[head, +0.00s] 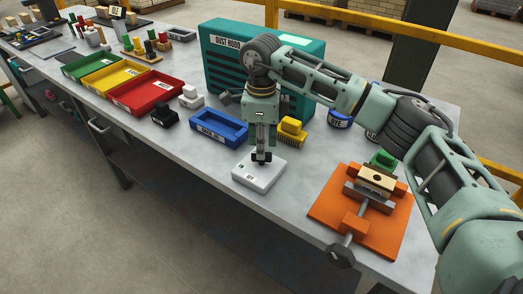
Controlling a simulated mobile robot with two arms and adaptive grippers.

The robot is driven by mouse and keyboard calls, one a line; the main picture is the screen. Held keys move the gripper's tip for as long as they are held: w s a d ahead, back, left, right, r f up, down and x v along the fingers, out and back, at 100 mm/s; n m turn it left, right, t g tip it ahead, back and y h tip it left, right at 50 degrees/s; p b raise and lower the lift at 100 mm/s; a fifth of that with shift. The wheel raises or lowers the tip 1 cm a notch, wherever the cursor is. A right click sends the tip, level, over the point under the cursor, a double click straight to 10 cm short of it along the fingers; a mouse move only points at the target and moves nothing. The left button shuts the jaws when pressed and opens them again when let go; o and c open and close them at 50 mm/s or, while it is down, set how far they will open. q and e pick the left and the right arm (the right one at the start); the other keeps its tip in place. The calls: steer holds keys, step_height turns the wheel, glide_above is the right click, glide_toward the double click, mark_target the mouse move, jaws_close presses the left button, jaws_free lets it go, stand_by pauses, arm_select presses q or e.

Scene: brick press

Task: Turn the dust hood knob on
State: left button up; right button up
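The dust hood (222,68) is a teal box with a white name label and dark slots, standing at the back of the bench. In front of it lies a white switch box (270,178) with small labels on its top; the one at the front seems to read OFF. My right gripper (261,157) points straight down over the back part of this box. Its dark fingertips are close together, at or just above the knob's place. The fingertips hide the knob, so its turn angle and any grip on it cannot be made out. My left gripper is out of view.
Red (172,86), yellow and green bins line the left. Bare bench lies left of the switch box.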

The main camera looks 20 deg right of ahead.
step_height(320, 180, up, 9)
stand_by(0.3)
stand_by(0.4)
